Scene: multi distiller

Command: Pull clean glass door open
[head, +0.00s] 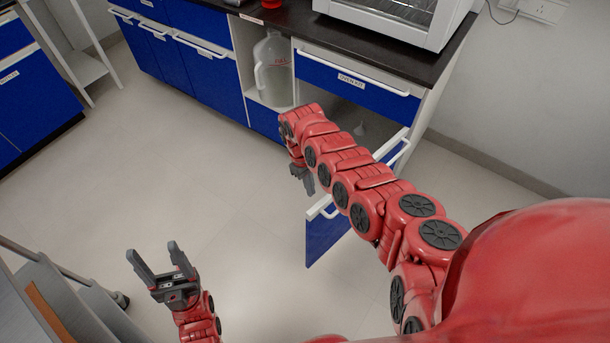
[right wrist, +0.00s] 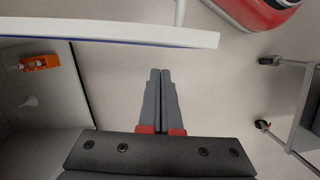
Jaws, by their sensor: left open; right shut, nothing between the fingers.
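A blue cabinet door (head: 328,240) with a white handle along its top stands swung out from the lower cabinet under the drawer. My right arm hides its middle. My right gripper (head: 302,178) is shut and empty near the door's free end, and looks apart from it. In the right wrist view the closed fingers (right wrist: 160,95) point down past the door's white edge (right wrist: 120,30), with the cabinet interior to the left. My left gripper (head: 152,248) is open and empty over the floor at lower left. The door's label is not visible.
A closed drawer (head: 355,85) sits above the opening. A clear jug (head: 272,70) stands in the neighbouring bay. An orange object (right wrist: 40,62) and a small funnel (right wrist: 28,101) are inside the cabinet. A wheeled cart (head: 60,300) stands at lower left. The middle floor is clear.

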